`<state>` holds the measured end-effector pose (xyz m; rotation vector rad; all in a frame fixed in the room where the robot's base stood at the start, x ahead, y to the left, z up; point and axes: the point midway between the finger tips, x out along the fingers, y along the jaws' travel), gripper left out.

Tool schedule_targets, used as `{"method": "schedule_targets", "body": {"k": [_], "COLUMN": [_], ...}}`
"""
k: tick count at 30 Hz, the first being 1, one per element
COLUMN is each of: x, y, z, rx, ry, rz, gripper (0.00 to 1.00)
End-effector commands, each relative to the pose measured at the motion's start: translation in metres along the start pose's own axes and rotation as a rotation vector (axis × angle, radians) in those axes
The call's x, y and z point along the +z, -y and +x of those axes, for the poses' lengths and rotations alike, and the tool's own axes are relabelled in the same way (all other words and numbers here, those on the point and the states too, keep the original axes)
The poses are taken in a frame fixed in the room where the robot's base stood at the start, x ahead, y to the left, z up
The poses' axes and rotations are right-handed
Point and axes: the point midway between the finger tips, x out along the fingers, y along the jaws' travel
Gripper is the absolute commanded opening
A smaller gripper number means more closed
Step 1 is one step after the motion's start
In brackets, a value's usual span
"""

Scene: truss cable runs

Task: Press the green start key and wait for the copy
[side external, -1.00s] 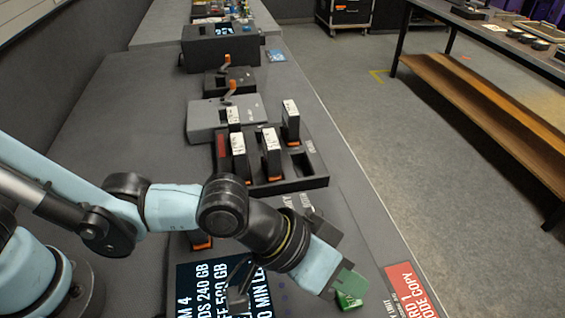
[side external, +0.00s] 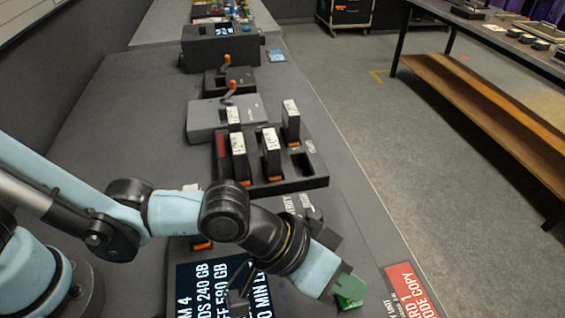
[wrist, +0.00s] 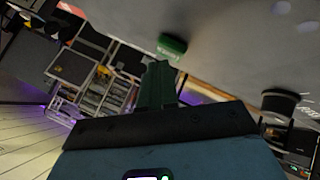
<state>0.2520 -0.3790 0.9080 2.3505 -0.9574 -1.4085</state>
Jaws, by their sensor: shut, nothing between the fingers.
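The green start key (side external: 351,301) sits on the dark copy unit at the bottom of the side view, partly hidden by my fingertips. It also shows as a green block in the wrist view (wrist: 172,46). My gripper (side external: 347,286) is shut and empty, its green fingertips pointing at the key and right beside it. In the wrist view the fingertips (wrist: 158,72) end just short of the key or against it; I cannot tell whether they touch. The unit's screen (side external: 215,290) shows white text with "240 GB", partly covered by my arm.
A black tray (side external: 262,183) with several upright cards stands behind my arm. A dark knob (side external: 315,214) is close behind my wrist. A red label (side external: 410,288) lies right of the key.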

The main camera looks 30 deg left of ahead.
Motion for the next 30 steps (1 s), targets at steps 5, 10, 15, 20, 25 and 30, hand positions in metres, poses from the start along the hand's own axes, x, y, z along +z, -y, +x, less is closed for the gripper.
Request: {"method": "schedule_targets", "body": {"k": [5, 10, 15, 20, 25, 30], "x": [0.0000, 0.0002, 0.0009, 0.0017, 0.0026, 0.0038], "y": [-0.0001, 0.0001, 0.0010, 0.0017, 0.0027, 0.0037], "z": [0.0000, 0.0003, 0.0015, 0.0028, 0.0041, 0.0053], "rx": [0.000, 0.000, 0.000, 0.000, 0.000, 0.000], "ry": [0.000, 0.000, 0.000, 0.000, 0.000, 0.000], "rz": [0.000, 0.000, 0.000, 0.000, 0.000, 0.000], "gripper": [0.00, 0.00, 0.00, 0.00, 0.00, 0.00]}}
